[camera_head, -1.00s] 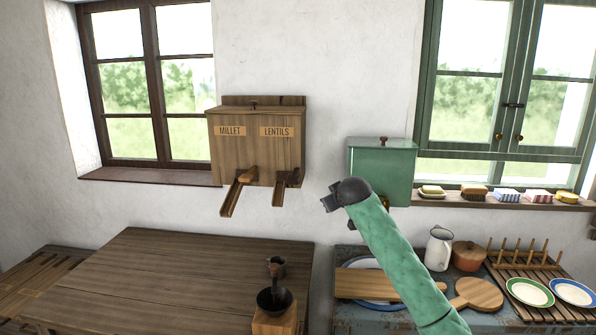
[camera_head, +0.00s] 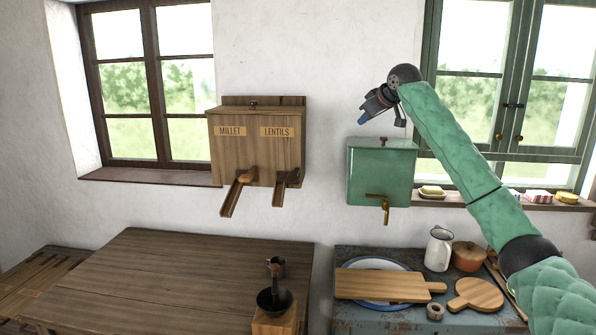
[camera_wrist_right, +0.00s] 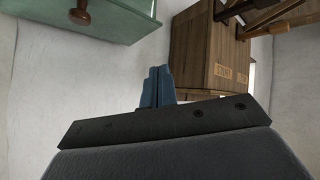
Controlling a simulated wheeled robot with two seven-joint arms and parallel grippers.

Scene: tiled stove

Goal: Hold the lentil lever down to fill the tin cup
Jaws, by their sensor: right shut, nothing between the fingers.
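The wooden dispenser (camera_head: 255,152) hangs on the wall, labelled MILLET on the left and LENTILS on the right. The dark lentil lever (camera_head: 293,177) sits below the LENTILS label, by its chute (camera_head: 279,196). My right gripper (camera_head: 362,121) is shut and empty, up and right of the dispenser and above the green box. In the wrist view its blue fingers (camera_wrist_right: 157,88) are together, with the dispenser (camera_wrist_right: 205,45) beyond. My left gripper is out of view.
The dark vessel (camera_head: 274,302) stands on a block (camera_head: 272,325). Boards (camera_head: 380,285) and a jug (camera_head: 439,248) crowd the side counter. The wooden table (camera_head: 170,270) is mostly bare.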

